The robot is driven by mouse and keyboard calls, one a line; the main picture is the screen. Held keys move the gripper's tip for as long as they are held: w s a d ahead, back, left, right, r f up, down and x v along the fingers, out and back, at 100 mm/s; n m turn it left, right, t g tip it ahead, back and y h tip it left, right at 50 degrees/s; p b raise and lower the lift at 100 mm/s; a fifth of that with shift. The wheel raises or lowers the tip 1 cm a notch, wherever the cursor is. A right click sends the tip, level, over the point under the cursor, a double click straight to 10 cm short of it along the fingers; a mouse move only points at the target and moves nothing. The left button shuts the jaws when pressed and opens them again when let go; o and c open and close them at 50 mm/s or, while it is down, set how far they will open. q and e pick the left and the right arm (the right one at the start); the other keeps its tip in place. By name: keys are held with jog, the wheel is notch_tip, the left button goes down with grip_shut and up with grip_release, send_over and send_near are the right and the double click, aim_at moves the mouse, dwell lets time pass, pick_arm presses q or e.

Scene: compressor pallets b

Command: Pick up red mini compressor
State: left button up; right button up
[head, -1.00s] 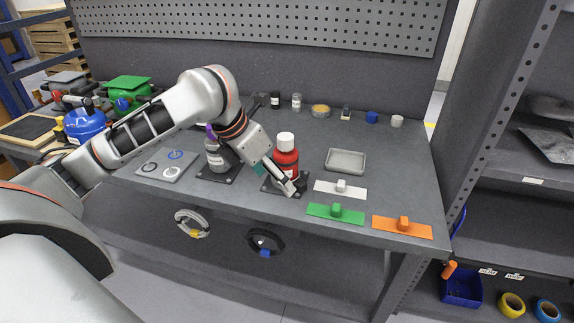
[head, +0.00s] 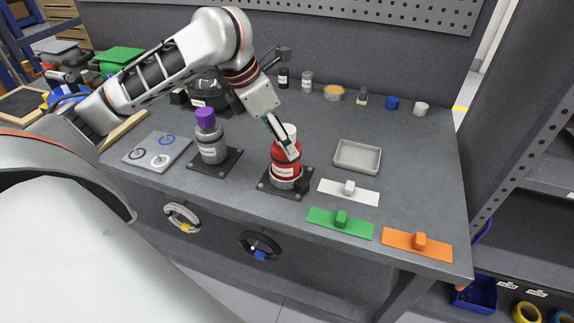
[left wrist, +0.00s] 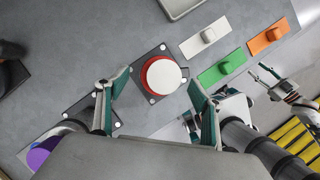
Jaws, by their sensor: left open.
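A red bottle-shaped cylinder with a white cap (head: 281,168) stands upright on a black square base (head: 266,186) near the bench's front edge. It is the only large red thing I see; I cannot tell that it is a compressor. My left gripper (head: 284,140) is at its upper part, with a finger in front of it. In the left wrist view, the white cap and red rim (left wrist: 162,76) lie between the spread fingers, which look apart from it. An arm with a gripper-like end (left wrist: 268,80), perhaps my right, shows beyond the bench edge.
A purple-capped grey bottle (head: 210,146) stands left of the red one. White (head: 348,190), green (head: 340,222) and orange (head: 418,243) plates with knobs lie to the right. A grey tray (head: 357,156) is behind them. Several small jars stand along the back.

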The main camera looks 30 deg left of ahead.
pick_arm(q)
jog(key=x, duration=0.3)
jog(key=shift+s+f+b, duration=0.1)
jog(key=shift+s+b, duration=0.15)
jog(key=shift+b, duration=0.15)
jog(key=shift+w+d+f, duration=0.1)
jog(key=shift+w+f, duration=0.2)
jog(key=shift+f, duration=0.15)
grip_shut()
jog(key=shift+r, duration=0.2)
